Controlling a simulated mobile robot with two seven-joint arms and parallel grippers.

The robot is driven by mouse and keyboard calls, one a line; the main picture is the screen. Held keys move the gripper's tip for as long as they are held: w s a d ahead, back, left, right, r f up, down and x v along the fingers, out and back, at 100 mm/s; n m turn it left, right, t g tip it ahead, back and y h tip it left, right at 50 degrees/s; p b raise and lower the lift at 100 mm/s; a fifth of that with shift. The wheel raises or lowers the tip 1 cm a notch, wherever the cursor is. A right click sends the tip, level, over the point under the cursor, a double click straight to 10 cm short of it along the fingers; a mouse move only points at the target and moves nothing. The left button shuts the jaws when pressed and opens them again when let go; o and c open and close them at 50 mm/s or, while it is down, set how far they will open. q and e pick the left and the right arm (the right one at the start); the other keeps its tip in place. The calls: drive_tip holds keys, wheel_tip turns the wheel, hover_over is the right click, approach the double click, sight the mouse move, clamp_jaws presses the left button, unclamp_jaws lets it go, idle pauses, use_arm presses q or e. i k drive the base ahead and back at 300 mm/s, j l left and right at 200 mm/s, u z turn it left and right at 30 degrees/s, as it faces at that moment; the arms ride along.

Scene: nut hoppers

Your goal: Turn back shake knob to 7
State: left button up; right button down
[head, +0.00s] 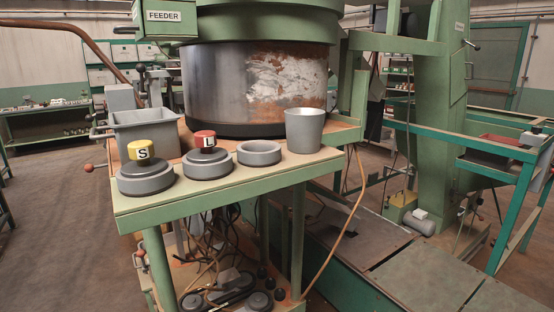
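No knob that I can read as "shake", and no number 7, shows in the head view. A green box (165,20) labelled FEEDER hangs at the upper left, partly cut off by the top edge; no dial can be made out on it. A yellow knob-like piece marked S (140,149) sits on a grey round base at the table's left front. A red one marked L (205,139) sits on a similar base to its right. Neither of my grippers is in view.
The green table (230,205) also carries a grey bin (147,134), a grey ring (259,153) and a metal cup (305,130). A large metal drum (225,85) stands behind. Cables hang below. A green railing (450,135) and machine column stand at right.

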sight(102, 112)
drive_tip(key=u, duration=0.95)
drive_tip(key=i+j+z, duration=0.1)
drive_tip(key=j, duration=0.25)
drive_tip(key=i+j+z, duration=0.1)
drive_tip(key=j, duration=0.25)
drive_tip(key=i+j+z, duration=0.15)
drive_tip(key=j, duration=0.2)
